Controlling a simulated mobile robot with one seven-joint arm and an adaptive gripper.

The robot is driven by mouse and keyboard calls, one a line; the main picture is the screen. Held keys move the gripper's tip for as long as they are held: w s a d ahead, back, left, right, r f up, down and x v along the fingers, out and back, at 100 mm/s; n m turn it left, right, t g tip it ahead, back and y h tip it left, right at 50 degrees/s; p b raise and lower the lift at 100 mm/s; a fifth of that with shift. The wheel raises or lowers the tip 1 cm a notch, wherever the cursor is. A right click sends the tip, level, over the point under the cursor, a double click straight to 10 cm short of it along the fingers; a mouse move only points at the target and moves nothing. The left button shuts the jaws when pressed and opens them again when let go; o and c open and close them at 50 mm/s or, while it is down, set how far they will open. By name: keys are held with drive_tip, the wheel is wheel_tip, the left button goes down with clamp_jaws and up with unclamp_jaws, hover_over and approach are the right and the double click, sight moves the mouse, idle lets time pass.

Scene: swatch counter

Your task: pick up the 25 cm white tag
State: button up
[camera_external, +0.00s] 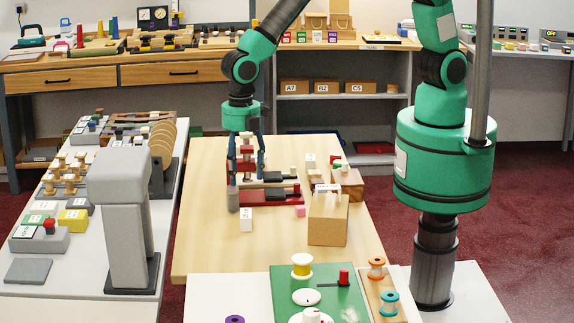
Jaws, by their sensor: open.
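A small white tag (246,220) with dark print stands on the wooden table, just in front of a red block assembly. Another white tag (310,160) stands farther back, and a white label (327,189) shows at the top of a cardboard box. The print is too small to read, so I cannot tell which is the 25 cm one. My gripper (247,177) is open and points down over the red and white stacked pieces (246,160), behind the near white tag in the picture. The fingertips partly overlap those pieces; contact cannot be told.
The cardboard box (327,225) stands farther right. The table's front left is clear.

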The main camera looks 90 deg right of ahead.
sight(243, 213)
wheel_tip(243, 213, down, 8)
drive_tip(key=shift+f+b, duration=0.1)
drive_tip(key=shift+b, duration=0.35)
drive_tip(key=shift+w+a+f+b, duration=0.1)
drive_tip(key=shift+f+b, duration=0.35)
drive_tip(key=shift+f, duration=2.1)
drive_tip(key=c, duration=1)
